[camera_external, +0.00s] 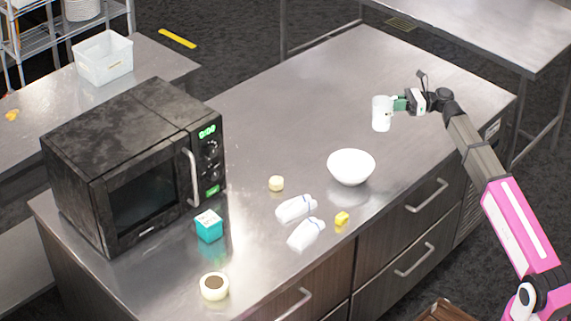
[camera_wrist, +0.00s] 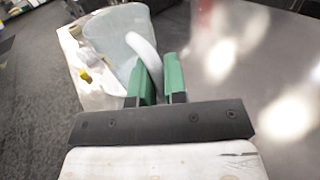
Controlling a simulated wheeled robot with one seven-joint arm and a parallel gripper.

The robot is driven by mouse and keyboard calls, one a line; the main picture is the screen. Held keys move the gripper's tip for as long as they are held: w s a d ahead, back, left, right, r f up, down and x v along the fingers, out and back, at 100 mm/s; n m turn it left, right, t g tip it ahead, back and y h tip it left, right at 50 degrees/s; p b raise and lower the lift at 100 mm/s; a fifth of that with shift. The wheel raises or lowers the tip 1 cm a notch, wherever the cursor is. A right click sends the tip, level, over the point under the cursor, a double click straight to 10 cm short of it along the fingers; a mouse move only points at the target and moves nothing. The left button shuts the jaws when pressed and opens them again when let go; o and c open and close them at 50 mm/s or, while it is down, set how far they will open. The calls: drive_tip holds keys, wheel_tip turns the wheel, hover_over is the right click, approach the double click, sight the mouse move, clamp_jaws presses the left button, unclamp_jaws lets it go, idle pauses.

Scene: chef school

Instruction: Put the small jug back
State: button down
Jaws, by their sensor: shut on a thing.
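The small jug (camera_external: 382,115) is white and upright at the right part of the counter, beyond the white bowl. My gripper (camera_external: 399,104) reaches it from the right with its green fingers at the jug's side. In the wrist view the green fingers (camera_wrist: 160,72) are closed on the jug's curved handle (camera_wrist: 146,52). The jug's pale, open body (camera_wrist: 112,30) shows to the left of the fingers. I cannot tell whether its base touches the counter.
The counter's far middle is clear.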

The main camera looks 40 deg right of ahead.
drive_tip(key=shift+r, duration=0.85)
drive_tip(key=shift+w+a+r, duration=0.15)
drive_tip(key=shift+w+r, duration=0.05)
drive_tip(key=w+d+x, duration=0.1)
drive_tip(key=w+x, duration=0.1)
drive_tip(key=x, duration=3.4)
drive_tip(key=shift+n+g+y, duration=0.3)
drive_tip(key=shift+g, duration=0.1)
drive_tip(key=shift+w+d+f, duration=0.9)
drive_tip(key=shift+d+f, duration=0.85)
drive_tip(key=shift+f, duration=0.95)
drive_tip(key=shift+w+d+f, duration=0.85)
drive_tip(key=shift+d+f, duration=0.9)
drive_tip(key=shift+f, duration=0.9)
drive_tip(key=shift+w+d+f, duration=0.9)
drive_tip(key=shift+d+f, duration=0.85)
drive_tip(key=shift+f, duration=0.95)
drive_tip(key=shift+f, duration=0.1)
drive_tip(key=c, duration=1.2)
unclamp_jaws()
